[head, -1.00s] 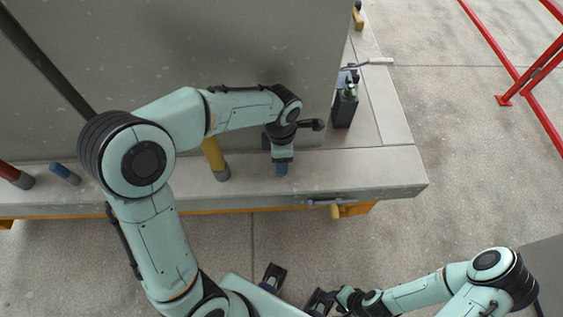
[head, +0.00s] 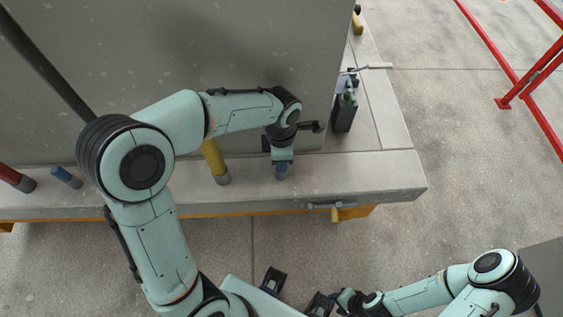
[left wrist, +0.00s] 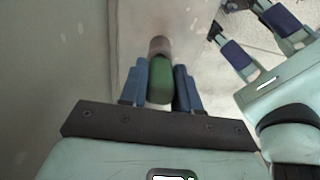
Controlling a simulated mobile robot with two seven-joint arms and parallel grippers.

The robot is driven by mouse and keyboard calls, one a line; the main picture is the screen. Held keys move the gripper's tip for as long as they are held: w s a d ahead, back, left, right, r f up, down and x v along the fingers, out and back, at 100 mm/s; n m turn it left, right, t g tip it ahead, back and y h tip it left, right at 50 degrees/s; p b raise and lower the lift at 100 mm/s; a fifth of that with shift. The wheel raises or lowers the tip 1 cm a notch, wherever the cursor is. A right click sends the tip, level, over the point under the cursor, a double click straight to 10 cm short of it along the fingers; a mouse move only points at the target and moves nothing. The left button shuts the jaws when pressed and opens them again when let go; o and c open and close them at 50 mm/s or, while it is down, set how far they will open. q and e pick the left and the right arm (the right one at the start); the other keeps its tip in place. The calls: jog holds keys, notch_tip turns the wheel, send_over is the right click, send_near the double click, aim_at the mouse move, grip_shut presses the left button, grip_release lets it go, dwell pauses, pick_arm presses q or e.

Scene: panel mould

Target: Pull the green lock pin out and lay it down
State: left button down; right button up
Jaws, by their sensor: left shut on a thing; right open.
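The green lock pin (left wrist: 160,80) shows in the left wrist view between the blue fingers of my left gripper (left wrist: 160,85). A grey-brown round end (left wrist: 159,46) shows just beyond the green part. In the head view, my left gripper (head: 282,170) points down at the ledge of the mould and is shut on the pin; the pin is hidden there. I cannot tell how deep the pin sits. My right gripper (head: 347,298) is low in the head view, dark and small, away from the mould, and open.
A tall grey panel (head: 270,50) stands behind the ledge (head: 390,172). A yellow bar (head: 213,160), a blue one (head: 66,176) and a red one (head: 17,178) stand to the left. A dark box (head: 344,112) stands at the right. Red rails (head: 510,75) are far right.

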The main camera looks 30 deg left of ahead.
pick_arm(q)
jog(key=shift+r+p, duration=1.65)
jog(key=shift+r, duration=1.5)
pick_arm(e)
jog(key=shift+w+r, duration=0.45)
jog(key=shift+r, duration=0.3)
jog(key=shift+w+r, duration=0.4)
jog(key=shift+r, duration=0.3)
jog(key=shift+w+r, duration=0.45)
jog(key=shift+r, duration=0.3)
pick_arm(q)
jog(key=shift+r, duration=0.1)
jog(key=shift+w+r+p, duration=0.1)
jog(key=shift+r+p, duration=0.9)
jog(key=shift+r, duration=0.95)
pick_arm(e)
jog(key=shift+w+r, duration=1.05)
jog(key=shift+r, duration=0.2)
pick_arm(q)
jog(key=shift+f, duration=0.1)
pick_arm(e)
jog(key=shift+s, duration=0.15)
